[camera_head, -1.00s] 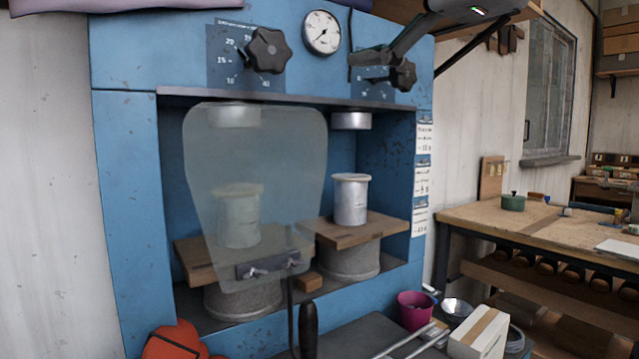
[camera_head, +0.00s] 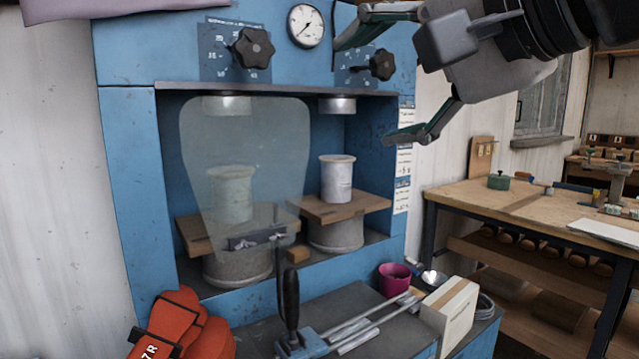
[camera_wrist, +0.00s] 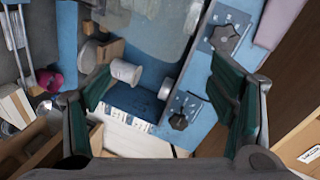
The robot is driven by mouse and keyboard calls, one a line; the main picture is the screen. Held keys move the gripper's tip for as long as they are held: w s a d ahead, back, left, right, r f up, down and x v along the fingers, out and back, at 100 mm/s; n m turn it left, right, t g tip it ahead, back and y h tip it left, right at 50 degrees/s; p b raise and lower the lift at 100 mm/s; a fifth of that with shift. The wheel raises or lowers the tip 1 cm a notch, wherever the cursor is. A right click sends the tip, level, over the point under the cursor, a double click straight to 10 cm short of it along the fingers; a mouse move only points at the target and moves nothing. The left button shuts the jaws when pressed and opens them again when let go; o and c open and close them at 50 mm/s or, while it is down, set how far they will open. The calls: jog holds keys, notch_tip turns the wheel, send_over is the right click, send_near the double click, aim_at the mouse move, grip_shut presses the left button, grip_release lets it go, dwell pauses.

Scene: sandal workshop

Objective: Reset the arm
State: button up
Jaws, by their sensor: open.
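My gripper (camera_head: 388,80) is open and empty in the upper right of the head view, in front of the right side of the blue press (camera_head: 130,190). Its two fingers are spread wide, one near the right knob (camera_head: 382,65) and one lower, by the paper labels. In the wrist view my gripper (camera_wrist: 165,100) shows both green-padded fingers far apart with nothing between them. The press, turned in that view, lies beyond the fingers, with its dark knobs (camera_wrist: 226,41) and a white cylinder (camera_wrist: 126,72) visible.
A clear shield (camera_head: 245,150) hangs before the press's left station. A white cylinder (camera_head: 336,178) stands on the right wooden board. A workbench (camera_head: 540,205) stands at right.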

jog(key=s+d+f+n+g+h+p, duration=0.4)
jog(key=s+d+f, duration=0.2)
jog(key=s+f, duration=0.3)
jog(key=s+d+f+n+g+h+p, duration=0.3)
jog(key=s+d+f, duration=0.4)
jog(key=f, duration=0.5)
jog(key=shift+s+d+f+n+g+h+p, duration=0.2)
jog(key=shift+s+n+g+h+p, duration=0.2)
jog(key=shift+s+n+g+p, duration=0.6)
